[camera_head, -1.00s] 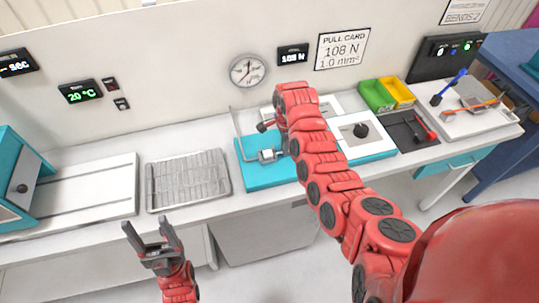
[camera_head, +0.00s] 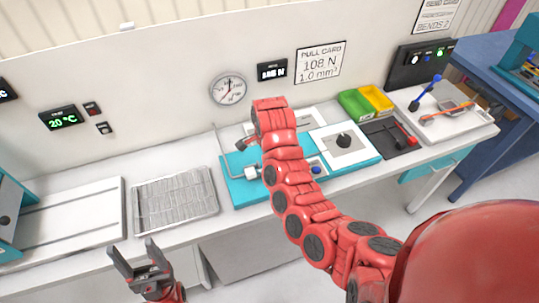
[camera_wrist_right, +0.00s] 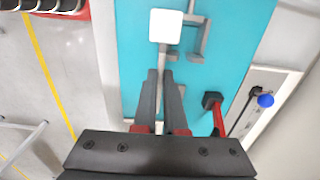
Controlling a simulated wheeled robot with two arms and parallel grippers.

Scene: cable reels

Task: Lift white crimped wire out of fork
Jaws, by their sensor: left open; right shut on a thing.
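My right gripper (camera_wrist_right: 166,75) is shut in the right wrist view, above the teal base (camera_wrist_right: 130,60) of the pull tester. A thin pale strip, which looks like the white crimped wire (camera_wrist_right: 160,104), runs between its fingers toward a white block (camera_wrist_right: 166,26). Whether the wire sits in the fork or is clear of it cannot be told. In the head view the teal base (camera_head: 240,192) is partly behind my right arm, and the wire is not visible there. My left gripper (camera_head: 132,253) is open and empty in front of the bench.
A wire-mesh tray (camera_head: 175,203) lies left of the tester. A grey bent rod (camera_head: 224,155) stands at the tester.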

